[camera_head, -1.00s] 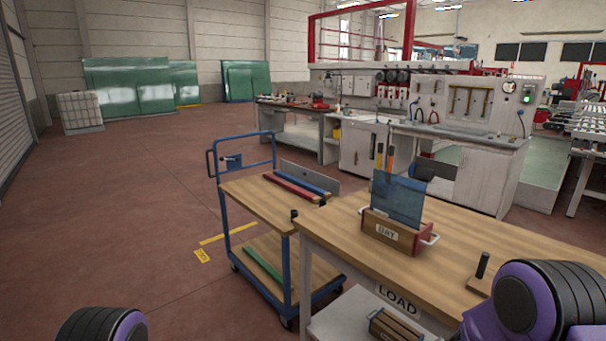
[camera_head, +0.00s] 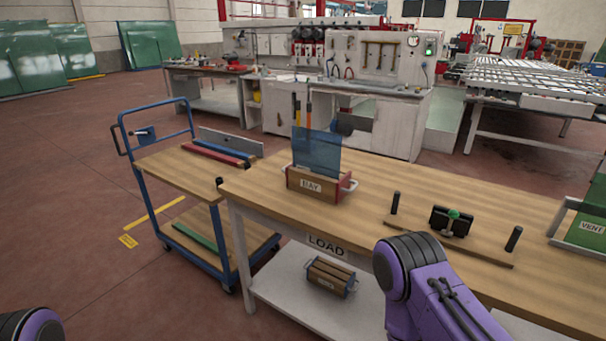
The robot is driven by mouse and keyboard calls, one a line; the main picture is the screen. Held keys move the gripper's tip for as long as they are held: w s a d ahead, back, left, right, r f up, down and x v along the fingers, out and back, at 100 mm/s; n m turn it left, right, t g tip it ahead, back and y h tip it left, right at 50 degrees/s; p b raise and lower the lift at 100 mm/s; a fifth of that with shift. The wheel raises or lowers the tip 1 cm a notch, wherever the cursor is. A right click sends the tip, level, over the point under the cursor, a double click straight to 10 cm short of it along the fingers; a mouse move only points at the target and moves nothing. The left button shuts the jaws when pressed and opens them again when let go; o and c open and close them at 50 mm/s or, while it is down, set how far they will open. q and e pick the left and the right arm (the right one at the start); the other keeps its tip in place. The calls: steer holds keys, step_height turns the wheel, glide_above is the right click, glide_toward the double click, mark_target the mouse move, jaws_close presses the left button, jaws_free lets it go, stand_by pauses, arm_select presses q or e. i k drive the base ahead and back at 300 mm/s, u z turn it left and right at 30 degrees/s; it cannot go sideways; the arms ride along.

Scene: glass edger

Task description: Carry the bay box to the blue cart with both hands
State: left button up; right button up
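The bay box (camera_head: 315,187) is a small wooden box with red ends, white side handles and a "BAY" label. It stands upright on the load table's wooden top, with a bluish glass pane (camera_head: 318,152) upright in it. The blue cart (camera_head: 180,167) stands left of the table, with a blue frame, a wooden top deck and a lower shelf. My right arm, purple and black, shows at the lower right, in front of the table. Neither gripper's fingers are in the picture.
The load table (camera_head: 440,202) also carries a dark fixture with a green knob (camera_head: 453,214) and a green "VENT" container (camera_head: 590,228). A second wooden box (camera_head: 331,276) sits on the table's lower shelf.

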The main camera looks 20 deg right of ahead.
mark_target(182, 165)
steer(key=u, duration=0.4)
steer(key=k, duration=0.9)
steer(key=u, duration=0.85)
steer(key=i, duration=1.65)
steer(key=z, duration=1.1)
steer(key=i, duration=0.9)
steer(key=z, duration=0.85)
